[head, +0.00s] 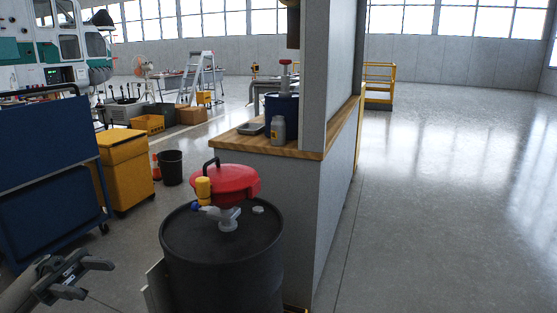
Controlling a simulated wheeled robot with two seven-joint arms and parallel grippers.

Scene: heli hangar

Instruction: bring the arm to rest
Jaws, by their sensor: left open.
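My left arm comes in at the lower left of the head view. Its gripper (86,276) is open, with nothing between its fingers. It is held above the floor, to the left of a dark drum (222,262) and apart from it. My right gripper is not in the head view.
The drum carries a red lid-like part (224,181) and a grey fitting. Behind it is a wood-topped counter (262,142) against a grey partition (330,70). A blue cart (45,140) and a yellow cabinet (128,170) stand left. Open floor (450,200) lies right.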

